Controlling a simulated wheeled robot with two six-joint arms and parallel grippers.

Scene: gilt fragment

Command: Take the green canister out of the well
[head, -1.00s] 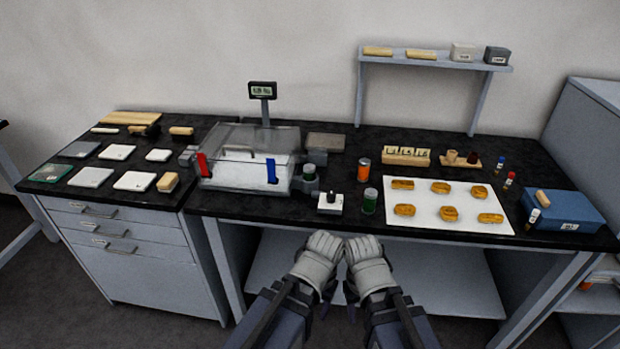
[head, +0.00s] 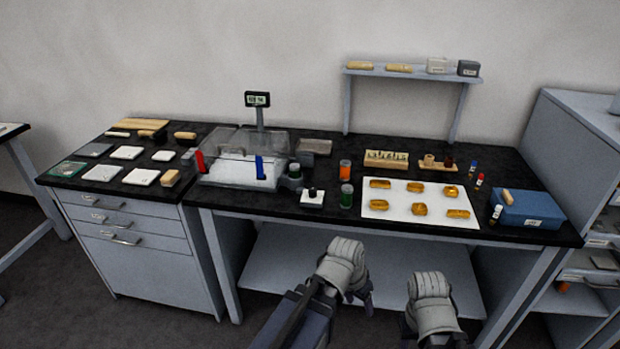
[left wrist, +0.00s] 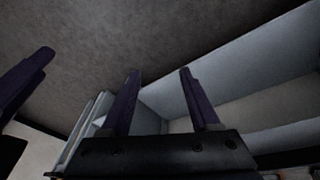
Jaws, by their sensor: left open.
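A green canister (head: 294,170) sits upright in a dark round well (head: 295,184) on the right side of a clear-walled box; its lower part is hidden in the well. A second green canister (head: 347,196) stands upright on the bench, to the right of a white square block with a black knob. My left gripper (head: 358,296) is in front of the bench, below and apart from both canisters. In the left wrist view its two fingers (left wrist: 160,88) are spread with nothing between them. My right gripper (head: 430,302) is farther right, also in front of the bench; its jaws cannot be made out.
The clear box (head: 240,172) has red and blue clips. The knobbed block (head: 312,197) stands near the well, an orange canister (head: 345,170) behind. A white mat (head: 400,206) holds several golden pieces. A blue box (head: 530,210) is at the right. The bench's front edge lies above my grippers.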

